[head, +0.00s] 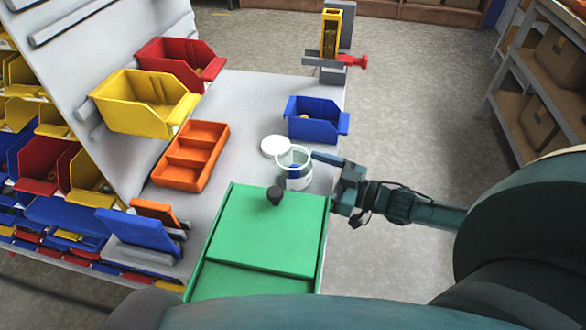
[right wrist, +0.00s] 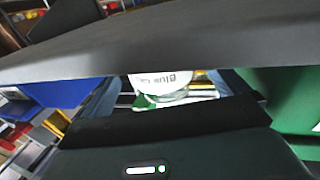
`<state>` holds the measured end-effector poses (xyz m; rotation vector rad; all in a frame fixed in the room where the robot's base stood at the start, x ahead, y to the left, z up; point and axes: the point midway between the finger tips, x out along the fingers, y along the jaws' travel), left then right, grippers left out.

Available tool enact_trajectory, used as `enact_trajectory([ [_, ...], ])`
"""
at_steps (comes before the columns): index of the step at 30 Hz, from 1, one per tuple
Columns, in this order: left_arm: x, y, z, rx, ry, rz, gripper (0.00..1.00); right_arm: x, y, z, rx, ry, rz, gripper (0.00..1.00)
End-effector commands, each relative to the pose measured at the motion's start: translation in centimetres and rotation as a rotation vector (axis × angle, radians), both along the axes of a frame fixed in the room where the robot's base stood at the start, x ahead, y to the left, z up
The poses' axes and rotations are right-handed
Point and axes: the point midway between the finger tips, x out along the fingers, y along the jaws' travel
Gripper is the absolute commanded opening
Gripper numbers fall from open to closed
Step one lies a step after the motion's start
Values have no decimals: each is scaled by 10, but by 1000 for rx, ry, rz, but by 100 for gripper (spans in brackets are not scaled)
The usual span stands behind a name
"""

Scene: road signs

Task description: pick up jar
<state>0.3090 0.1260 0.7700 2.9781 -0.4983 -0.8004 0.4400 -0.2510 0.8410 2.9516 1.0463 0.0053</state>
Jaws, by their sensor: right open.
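A clear, round jar (head: 295,177) with a blue and white label stands upright on the grey table, just behind the green box. A round white lid (head: 275,146) lies beside it. My right gripper (head: 318,174) is open, at the jar's right side, with one finger reaching past its far side; the other finger is hard to make out. In the right wrist view the jar (right wrist: 163,82) shows upside down, with part of its lettering, ahead between the fingers. Much of it is hidden by my own gripper parts. I cannot tell whether any finger touches it. My left gripper is not in view.
A green box (head: 262,232) with a dark knob (head: 275,195) stands close in front of the jar. A blue bin (head: 314,124) is behind it. An orange tray (head: 190,156), a yellow bin (head: 145,103) and a red bin (head: 180,62) are to the left. Floor is open at right.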

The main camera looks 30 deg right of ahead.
Motion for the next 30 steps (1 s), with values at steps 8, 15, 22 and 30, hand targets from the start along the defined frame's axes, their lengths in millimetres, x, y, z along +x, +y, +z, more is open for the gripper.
enact_trajectory([
  [8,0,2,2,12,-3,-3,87,30,26,2,1,-2,1,99],
  [15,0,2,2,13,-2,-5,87,33,29,1,0,1,1,99],
  [22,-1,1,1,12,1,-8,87,33,28,1,0,0,1,85],
  [30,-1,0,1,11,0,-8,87,33,28,1,0,0,1,63],
])
